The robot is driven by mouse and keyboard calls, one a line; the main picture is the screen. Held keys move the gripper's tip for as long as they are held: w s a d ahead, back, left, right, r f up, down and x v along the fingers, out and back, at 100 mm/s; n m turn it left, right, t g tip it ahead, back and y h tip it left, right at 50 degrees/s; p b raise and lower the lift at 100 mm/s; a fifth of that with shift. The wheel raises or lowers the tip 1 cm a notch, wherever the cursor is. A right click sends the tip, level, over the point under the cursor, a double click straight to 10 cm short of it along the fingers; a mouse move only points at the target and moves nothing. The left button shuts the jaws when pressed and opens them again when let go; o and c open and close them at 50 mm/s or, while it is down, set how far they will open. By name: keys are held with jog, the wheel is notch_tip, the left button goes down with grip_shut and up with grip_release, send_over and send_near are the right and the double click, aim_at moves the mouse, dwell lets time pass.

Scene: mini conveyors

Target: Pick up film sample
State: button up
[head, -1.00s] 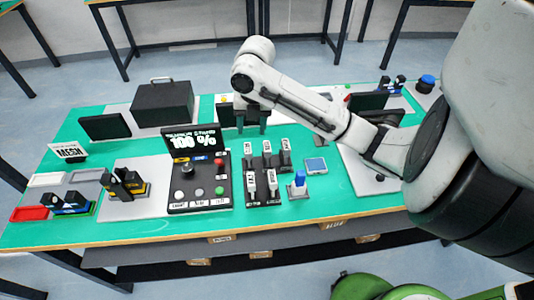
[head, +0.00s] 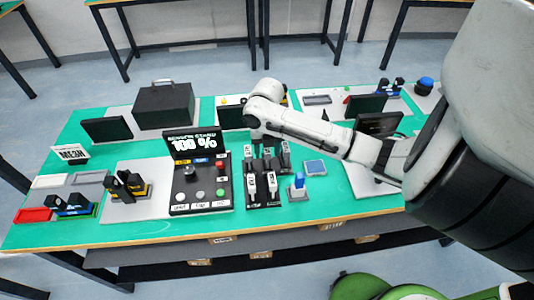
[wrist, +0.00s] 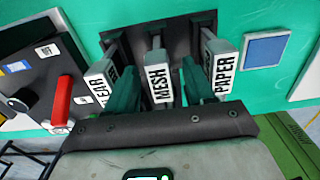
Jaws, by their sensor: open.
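The samples are upright white-labelled pieces in a black rack (head: 262,203), with two in front and three behind in the head view. In the wrist view three labels show: a left one ending in "EAR" (wrist: 100,80), MESH (wrist: 159,84) and PAPER (wrist: 223,72). I cannot read a film label, so I cannot tell which piece is the film sample. My gripper (wrist: 162,78) is open, its green-looking fingers on either side of the MESH piece. Contact cannot be told. In the head view my gripper (head: 255,138) is over the back row, its tips partly hidden.
A control panel (head: 181,203) with knobs and a display stands close left of the rack. A blue square pad (head: 315,167) and a blue-topped post (head: 299,181) are close right. The green table (head: 330,205) is clear in front of the post.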

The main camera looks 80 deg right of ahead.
jog(key=shift+f, duration=0.85)
grip_shut()
